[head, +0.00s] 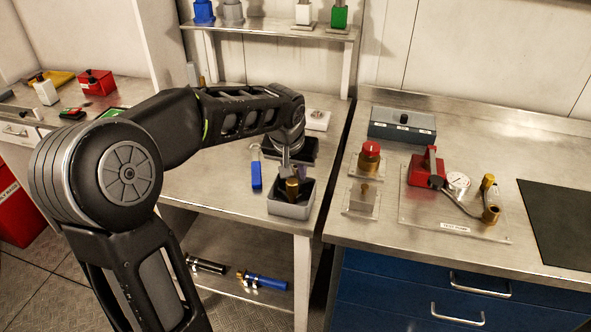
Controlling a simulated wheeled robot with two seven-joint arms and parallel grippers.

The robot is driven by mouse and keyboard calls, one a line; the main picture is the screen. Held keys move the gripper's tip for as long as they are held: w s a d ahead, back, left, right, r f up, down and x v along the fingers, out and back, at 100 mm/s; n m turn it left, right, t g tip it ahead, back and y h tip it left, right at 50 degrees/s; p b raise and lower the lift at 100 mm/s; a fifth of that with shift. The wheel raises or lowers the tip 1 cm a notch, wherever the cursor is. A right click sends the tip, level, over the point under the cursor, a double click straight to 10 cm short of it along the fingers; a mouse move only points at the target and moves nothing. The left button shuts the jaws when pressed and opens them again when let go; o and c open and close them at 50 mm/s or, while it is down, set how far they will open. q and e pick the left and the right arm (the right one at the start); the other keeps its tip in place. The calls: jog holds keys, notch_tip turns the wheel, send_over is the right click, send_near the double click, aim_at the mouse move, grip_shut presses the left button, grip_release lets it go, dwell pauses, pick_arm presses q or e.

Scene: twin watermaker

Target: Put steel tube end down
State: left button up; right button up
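My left arm comes in from the left and reaches over the middle bench. Its gripper (290,174) points down over a small grey open-topped bin (291,210). A brass-coloured piece (292,188) shows right at the fingertips, at the bin's opening. I cannot tell whether the fingers are closed on it or only beside it. No part is clearly recognisable as the steel tube end; a small hooked metal piece with a blue handle (256,176) lies left of the bin. My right gripper is out of view.
A dark bin (308,150) stands behind the grey one. The right counter holds a red-topped brass part (369,158), a red clamp (426,168) and a clear plate with a brass-ended hose (455,225). Cylinders (262,281) lie on the lower shelf. A gap separates bench and counter.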

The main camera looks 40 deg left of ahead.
pick_arm(q)
jog(key=o, duration=0.4)
jog(key=shift+r, duration=0.2)
jog(key=v, duration=1.2)
jog(key=shift+b, duration=0.4)
